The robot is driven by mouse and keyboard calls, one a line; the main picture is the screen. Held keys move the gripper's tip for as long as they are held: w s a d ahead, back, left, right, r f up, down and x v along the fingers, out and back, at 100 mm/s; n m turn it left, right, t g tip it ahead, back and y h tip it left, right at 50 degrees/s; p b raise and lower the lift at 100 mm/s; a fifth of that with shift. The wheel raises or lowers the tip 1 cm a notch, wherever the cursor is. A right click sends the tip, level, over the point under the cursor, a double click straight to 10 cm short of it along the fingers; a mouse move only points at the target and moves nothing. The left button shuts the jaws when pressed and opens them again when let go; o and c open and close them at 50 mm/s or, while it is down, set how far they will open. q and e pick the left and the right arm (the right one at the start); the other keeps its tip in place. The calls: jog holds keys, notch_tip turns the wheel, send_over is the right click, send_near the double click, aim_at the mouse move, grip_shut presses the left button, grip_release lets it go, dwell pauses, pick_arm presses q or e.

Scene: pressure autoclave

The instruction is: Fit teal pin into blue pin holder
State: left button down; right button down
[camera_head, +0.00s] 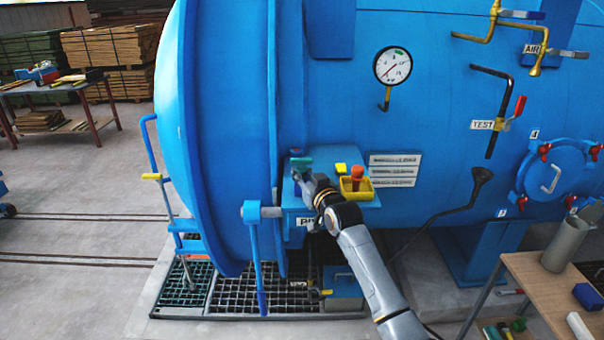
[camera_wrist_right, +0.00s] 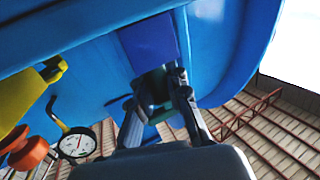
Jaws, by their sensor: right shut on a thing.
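The teal pin (camera_head: 300,161) shows as a small teal piece at the tip of my right gripper (camera_head: 301,174) in the head view. In the right wrist view, my right gripper (camera_wrist_right: 155,98) is shut on the teal pin (camera_wrist_right: 152,84), with a finger on either side. A darker blue block (camera_wrist_right: 148,44), perhaps the pin holder, lies just beyond the pin there; I cannot tell whether they touch. In the head view, the gripper is over a blue box (camera_head: 293,205) with a partly hidden label, beside the large blue door rim. My left gripper is not in view.
A pressure gauge (camera_head: 393,66) is above. A blue lever (camera_head: 257,255) hangs in front of the door. A wooden table (camera_head: 540,285) is at lower right.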

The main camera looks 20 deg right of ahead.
jog(key=shift+f+b, duration=0.5)
jog(key=shift+f, duration=0.4)
jog(key=c, duration=1.2)
grip_release()
jog(key=shift+f, duration=0.25)
jog(key=shift+s+a+f, duration=0.1)
jog(key=shift+s+f, duration=0.05)
jog(key=shift+f, duration=0.1)
jog(key=shift+s, duration=0.45)
jog(key=shift+s+d+r, duration=0.3)
jog(key=shift+s, duration=1.5)
jog(key=shift+s+d+r, duration=0.25)
jog(key=shift+s+r, duration=0.05)
jog(key=shift+s, duration=1.5)
jog(key=shift+s+d+r, duration=0.3)
jog(key=shift+s, duration=1.5)
